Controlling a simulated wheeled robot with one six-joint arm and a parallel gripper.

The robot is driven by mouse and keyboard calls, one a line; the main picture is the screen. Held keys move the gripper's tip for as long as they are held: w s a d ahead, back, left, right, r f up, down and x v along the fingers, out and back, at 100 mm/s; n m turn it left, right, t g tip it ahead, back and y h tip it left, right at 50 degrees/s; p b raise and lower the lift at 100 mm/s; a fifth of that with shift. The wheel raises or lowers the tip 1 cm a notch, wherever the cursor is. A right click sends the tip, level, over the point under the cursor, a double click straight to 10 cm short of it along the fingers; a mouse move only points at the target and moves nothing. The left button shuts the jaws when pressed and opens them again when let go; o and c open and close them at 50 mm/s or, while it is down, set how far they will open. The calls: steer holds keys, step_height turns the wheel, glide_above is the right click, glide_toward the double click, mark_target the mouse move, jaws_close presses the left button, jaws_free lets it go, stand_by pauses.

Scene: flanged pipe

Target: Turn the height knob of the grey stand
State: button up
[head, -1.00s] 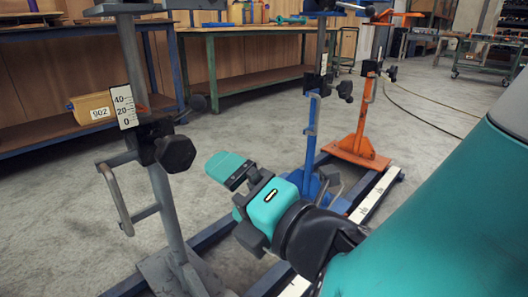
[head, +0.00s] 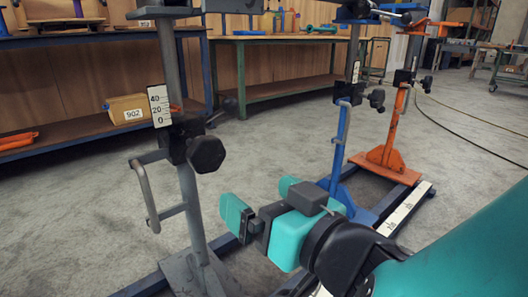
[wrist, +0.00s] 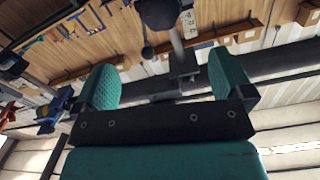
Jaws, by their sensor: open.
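The grey stand (head: 190,221) is upright at the left in the head view. Its black height knob (head: 206,154) sits on the right of a black clamp, below a white scale plate (head: 159,105) marked 0, 20 and 40. My gripper (head: 258,205) is open and empty, below and to the right of the knob, apart from it. In the wrist view the open teal fingers (wrist: 163,85) frame the grey post, and the dark knob (wrist: 158,12) shows at the top edge beyond them.
A blue stand (head: 340,145) and an orange stand (head: 394,130) are farther back on the right. A grey handle (head: 148,198) juts from the grey stand's left. A box labelled 902 (head: 126,108) is on a shelf behind. Open floor is between stands and benches.

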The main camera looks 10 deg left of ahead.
steer(key=p, duration=1.3)
glide_toward(210, 155)
steer(key=shift+m, duration=0.4)
steer(key=x, duration=0.5)
steer(key=shift+a, duration=0.15)
steer(key=p+x, duration=0.3)
steer(key=p, duration=0.4)
steer(key=p+x, duration=0.2)
steer(key=p, duration=0.4)
steer(key=shift+w+p, duration=0.1)
steer(key=shift+p, duration=0.3)
steer(key=w+a+p, duration=0.1)
steer(key=p, duration=0.2)
steer(key=shift+w+f, duration=0.1)
steer(key=shift+f, duration=0.1)
steer(key=shift+w+a+f+p, duration=0.15)
steer(key=shift+a+f+p, duration=0.05)
steer(key=shift+a+p, duration=0.25)
steer(key=c, duration=0.9)
